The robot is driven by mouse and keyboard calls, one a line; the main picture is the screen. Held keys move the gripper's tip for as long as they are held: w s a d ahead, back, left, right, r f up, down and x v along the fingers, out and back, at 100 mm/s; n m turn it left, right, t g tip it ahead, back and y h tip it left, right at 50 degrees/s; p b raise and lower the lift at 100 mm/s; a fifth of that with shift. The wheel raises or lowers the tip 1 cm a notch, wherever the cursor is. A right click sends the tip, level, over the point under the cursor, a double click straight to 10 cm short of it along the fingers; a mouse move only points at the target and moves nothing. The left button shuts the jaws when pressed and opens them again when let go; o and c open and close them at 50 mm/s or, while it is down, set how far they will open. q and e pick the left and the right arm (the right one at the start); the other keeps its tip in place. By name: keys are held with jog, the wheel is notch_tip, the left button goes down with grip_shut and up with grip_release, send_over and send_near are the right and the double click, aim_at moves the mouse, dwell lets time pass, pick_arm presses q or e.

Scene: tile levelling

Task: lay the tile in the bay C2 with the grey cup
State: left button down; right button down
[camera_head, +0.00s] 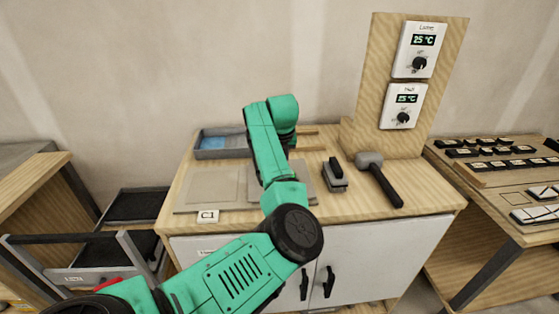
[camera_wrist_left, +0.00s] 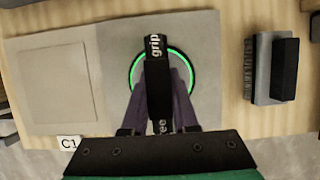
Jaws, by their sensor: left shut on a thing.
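In the left wrist view my left gripper (camera_wrist_left: 160,100) is shut on the black handle (camera_wrist_left: 157,70) of a round cup with a bright green ring (camera_wrist_left: 192,84). The handle reads "grip" at its far end. The cup sits on a square grey slab (camera_wrist_left: 208,40), right of the pale bay (camera_wrist_left: 45,85) by the C1 label (camera_wrist_left: 69,143). I cannot tell whether the slab touches the worktop. In the head view, bay C1 (camera_head: 213,186) is clear, and my left arm hides the gripper, the cup and most of the slab (camera_head: 301,178). No C2 label shows. My right gripper is not in view.
A grey brush-like block (camera_head: 335,176) and a black-handled mallet (camera_head: 380,178) lie right of the slab. A tray with blue contents (camera_head: 213,142) stands at the back left. A wooden panel (camera_head: 361,85) with two thermostats rises at the back right. Several tiles lie on the right-hand table.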

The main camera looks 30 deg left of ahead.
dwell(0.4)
pick_arm(q)
jog(key=c, duration=0.6)
grip_release()
jog(key=shift+s, duration=0.1)
jog(key=shift+f, duration=0.1)
jog(key=b+v, duration=0.3)
jog(key=v, duration=1.1)
jog(key=shift+s+r, duration=0.2)
jog(key=shift+r, duration=0.1)
jog(key=shift+d, duration=0.1)
